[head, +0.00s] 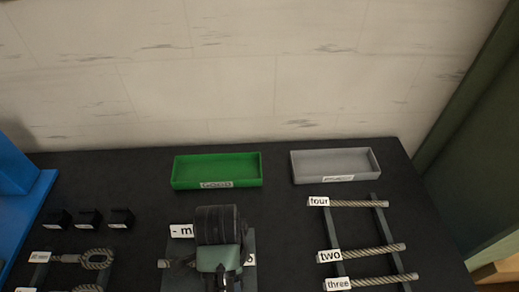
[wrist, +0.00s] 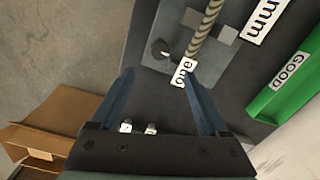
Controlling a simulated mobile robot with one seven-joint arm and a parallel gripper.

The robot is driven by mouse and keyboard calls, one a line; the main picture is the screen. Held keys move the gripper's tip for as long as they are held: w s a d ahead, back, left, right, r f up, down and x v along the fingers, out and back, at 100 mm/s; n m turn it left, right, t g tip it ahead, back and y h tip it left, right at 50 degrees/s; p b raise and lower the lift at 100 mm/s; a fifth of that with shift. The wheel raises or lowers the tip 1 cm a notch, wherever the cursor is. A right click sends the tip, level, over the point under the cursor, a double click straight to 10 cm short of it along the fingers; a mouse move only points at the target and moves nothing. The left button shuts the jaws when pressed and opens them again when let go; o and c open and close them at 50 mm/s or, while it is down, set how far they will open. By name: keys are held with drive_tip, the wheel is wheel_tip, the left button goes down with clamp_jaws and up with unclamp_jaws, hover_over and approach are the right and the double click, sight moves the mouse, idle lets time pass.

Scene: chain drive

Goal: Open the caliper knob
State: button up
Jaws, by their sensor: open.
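The caliper (wrist: 217,62) is a grey plate with blocks in the wrist view. A twisted rope (wrist: 206,30) tagged "one" lies across it. A dark round knob (wrist: 160,48) with a light mark sits on the plate, left of the rope. My gripper (wrist: 160,72) is open and empty, its two dark blue fingers wide apart. The knob appears just beyond the fingertips, between their lines; I see no contact. In the head view my arm covers most of the caliper, and only edges of its plate (head: 251,277) show.
A green tray (head: 217,170) marked "GOOD" and a grey tray (head: 336,164) stand at the back. Ropes tagged "four" (head: 350,203), "two" (head: 375,252) and "three" (head: 385,279) lie on a rack at right. Small black blocks (head: 88,218) and looped ropes (head: 97,258) lie at left.

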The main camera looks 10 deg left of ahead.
drive_tip(key=w+d+r+n+t+y+b, duration=0.2)
drive_tip(key=w+r+n+t+b, duration=0.3)
drive_tip(key=w+r, duration=1.3)
drive_tip(key=shift+w+r+t+b, duration=0.15)
drive_tip(key=shift+r+t+b, duration=1.1)
drive_tip(key=shift+t, duration=2.55)
drive_tip(key=shift+f+b, duration=0.4)
drive_tip(key=shift+f, duration=0.1)
